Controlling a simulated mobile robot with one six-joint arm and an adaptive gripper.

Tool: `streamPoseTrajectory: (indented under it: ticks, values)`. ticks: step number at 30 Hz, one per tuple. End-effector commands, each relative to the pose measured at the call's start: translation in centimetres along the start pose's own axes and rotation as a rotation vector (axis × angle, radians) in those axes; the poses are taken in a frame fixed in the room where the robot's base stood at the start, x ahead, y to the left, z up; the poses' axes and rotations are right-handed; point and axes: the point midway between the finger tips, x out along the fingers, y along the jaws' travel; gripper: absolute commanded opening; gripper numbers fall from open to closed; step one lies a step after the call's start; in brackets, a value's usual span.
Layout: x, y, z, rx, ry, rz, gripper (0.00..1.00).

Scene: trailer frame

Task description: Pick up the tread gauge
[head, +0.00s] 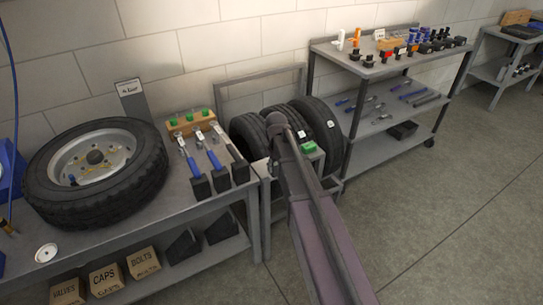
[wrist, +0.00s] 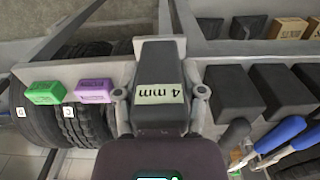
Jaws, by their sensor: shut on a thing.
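In the wrist view a dark grey block with a pale label reading "4 mm" (wrist: 158,62) lies between the fingers of my gripper (wrist: 161,94). I take this labelled block to be the tread gauge. The fingers are shut on its two sides. It is over or on the grey rack edge (wrist: 60,73); I cannot tell whether it touches. In the head view my arm hides the gripper and the block.
A green block (wrist: 44,93) and a purple block (wrist: 93,90) sit left of the gripper, above tyres (wrist: 85,125). Black blocks (wrist: 283,88) and blue-handled tools (wrist: 282,133) are to the right. A mounted wheel (head: 95,165) lies on the workbench. Open floor (head: 440,180) is at right.

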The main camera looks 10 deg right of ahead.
Motion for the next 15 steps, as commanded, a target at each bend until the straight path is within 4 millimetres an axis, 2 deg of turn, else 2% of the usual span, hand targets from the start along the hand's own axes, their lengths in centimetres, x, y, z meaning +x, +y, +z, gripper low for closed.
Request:
streamPoseTrajectory:
  ticks: [1,6,15]
  values:
    - [-0.2,-0.4,1.5,0.0,0.0,0.0,0.0]
    - [-0.4,-1.0,3.8,0.0,0.0,0.0,0.0]
    - [-0.5,-1.4,5.5,0.0,0.0,0.0,0.0]
